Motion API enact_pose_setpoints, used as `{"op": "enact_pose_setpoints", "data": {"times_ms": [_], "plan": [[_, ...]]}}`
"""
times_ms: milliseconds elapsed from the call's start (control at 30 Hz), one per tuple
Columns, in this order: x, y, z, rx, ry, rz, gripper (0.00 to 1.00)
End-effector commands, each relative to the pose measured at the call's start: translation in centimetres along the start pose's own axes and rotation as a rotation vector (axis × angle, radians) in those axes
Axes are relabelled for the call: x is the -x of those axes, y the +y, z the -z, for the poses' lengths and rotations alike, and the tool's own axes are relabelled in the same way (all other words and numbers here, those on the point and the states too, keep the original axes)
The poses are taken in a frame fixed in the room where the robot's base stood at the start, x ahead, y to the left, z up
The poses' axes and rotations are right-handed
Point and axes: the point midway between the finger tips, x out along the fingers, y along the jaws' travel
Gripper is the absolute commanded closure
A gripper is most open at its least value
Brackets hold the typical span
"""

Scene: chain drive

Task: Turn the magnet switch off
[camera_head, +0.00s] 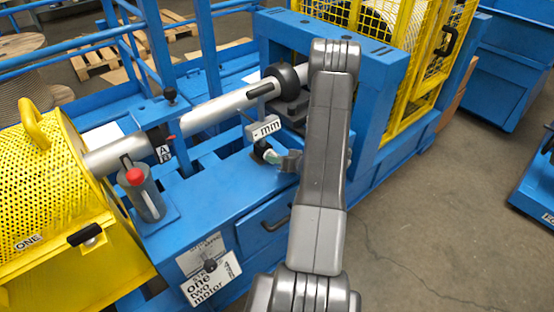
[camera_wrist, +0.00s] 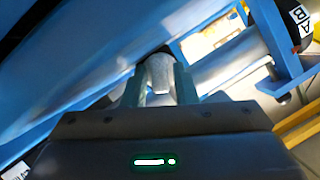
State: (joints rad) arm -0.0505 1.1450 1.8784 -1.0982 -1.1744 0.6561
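A gauge with a "- mm" plate (camera_head: 264,128) stands on the blue frame beside the silver shaft. A small dark part (camera_head: 261,148) sits just below the plate; I cannot tell for sure whether it is the magnet switch. My gripper (camera_head: 273,156) is low beside this part, partly hidden by my arm. In the wrist view my two fingers (camera_wrist: 160,85) stand apart, one on each side of a rounded silvery piece (camera_wrist: 160,72). The piece fills the gap between them, but whether they press on it does not show clearly.
The silver shaft (camera_head: 213,110) runs from the yellow perforated guard (camera_head: 30,157) to a black collar (camera_head: 287,77). A red-tipped oil can (camera_head: 145,193) stands at the left. A yellow mesh cage (camera_head: 420,60) rises behind. The floor (camera_head: 440,220) at the right is clear.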

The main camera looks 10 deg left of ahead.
Motion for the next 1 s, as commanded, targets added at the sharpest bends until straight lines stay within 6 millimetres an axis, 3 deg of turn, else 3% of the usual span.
{"op": "enact_pose_setpoints", "data": {"times_ms": [100, 233, 567, 1000], "plan": [[0.01, 0.01, -0.01, 0.0, 0.0, 0.0, 0.75], [0.02, 0.01, -0.01, 0.0, 0.0, 0.0, 1.0], [-0.04, 0.08, -0.14, 0.031, 0.001, -0.014, 1.0], [-0.21, -0.03, -0.48, 0.283, 0.001, -0.116, 1.0]]}}
